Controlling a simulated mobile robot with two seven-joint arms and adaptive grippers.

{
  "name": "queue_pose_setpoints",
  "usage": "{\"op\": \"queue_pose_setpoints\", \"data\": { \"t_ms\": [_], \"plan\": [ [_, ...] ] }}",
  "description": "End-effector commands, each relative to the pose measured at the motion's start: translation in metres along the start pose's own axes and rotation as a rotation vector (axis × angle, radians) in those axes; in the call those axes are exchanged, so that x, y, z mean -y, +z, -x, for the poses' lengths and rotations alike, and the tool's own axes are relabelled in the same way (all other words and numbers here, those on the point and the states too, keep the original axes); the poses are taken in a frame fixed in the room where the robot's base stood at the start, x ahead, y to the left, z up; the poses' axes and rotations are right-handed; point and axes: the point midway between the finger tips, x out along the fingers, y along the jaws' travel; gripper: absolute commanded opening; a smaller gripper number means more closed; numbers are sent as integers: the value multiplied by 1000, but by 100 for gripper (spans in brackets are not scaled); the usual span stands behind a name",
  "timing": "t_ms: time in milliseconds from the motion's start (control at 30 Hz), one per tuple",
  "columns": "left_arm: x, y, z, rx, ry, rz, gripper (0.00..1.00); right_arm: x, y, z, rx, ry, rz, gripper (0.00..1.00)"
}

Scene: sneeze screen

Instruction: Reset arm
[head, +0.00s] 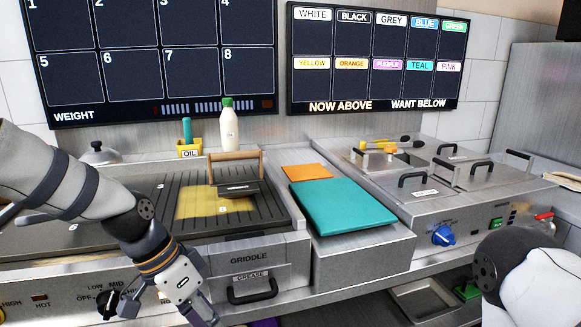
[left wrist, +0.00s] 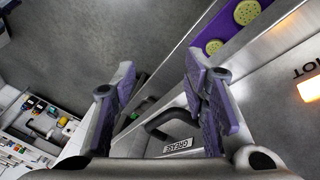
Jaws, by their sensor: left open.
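My left arm comes in from the left in front of the griddle. My left gripper (head: 200,312) points down at the bottom edge of the head view, its fingers partly cut off. In the left wrist view my left gripper (left wrist: 160,75) shows two purple-padded fingers spread apart with nothing between them. It is in front of the grease drawer handle (head: 252,290), which also shows behind the fingers in the left wrist view (left wrist: 172,122). Part of my right arm shows at the lower right of the head view; its gripper is out of frame.
The griddle (head: 150,205) carries a yellow patch and a dark press (head: 237,188). A teal board (head: 342,206) and an orange board (head: 306,172) lie to its right. A lidded steel unit (head: 440,200) stands further right. A white bottle (head: 228,128) stands at the back.

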Motion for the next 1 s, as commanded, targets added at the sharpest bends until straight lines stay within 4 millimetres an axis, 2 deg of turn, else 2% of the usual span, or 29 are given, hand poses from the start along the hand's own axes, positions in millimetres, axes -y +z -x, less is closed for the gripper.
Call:
{"op": "queue_pose_setpoints", "data": {
  "t_ms": [33,67,100,167,200,267,300,400,433,500,600,1000],
  "plan": [
    [-6,32,-40,44,0,87,40,0,0,1,0,0,0,40],
    [-9,52,-63,64,-8,146,40,0,1,1,1,0,0,40],
    [-14,80,-90,90,-24,225,40,0,1,1,1,0,0,40],
    [-26,128,-124,130,-55,341,40,0,1,1,1,0,0,40],
    [-35,162,-142,159,-80,415,40,0,1,1,1,0,0,40],
    [-50,213,-160,198,-127,519,40,0,0,1,0,0,0,40],
    [-61,244,-166,222,-159,580,40,0,0,1,0,0,0,40],
    [-83,308,-167,264,-239,695,40,0,0,1,-1,0,0,40],
    [-88,322,-165,273,-260,718,40,0,0,1,-1,0,0,40],
    [-96,344,-159,283,-297,757,40,0,0,1,-1,0,0,40],
    [-101,356,-155,286,-321,781,40,0,0,1,-1,0,0,40],
    [-100,355,-155,281,-323,782,40,0,0,1,0,0,0,40]
  ]
}}
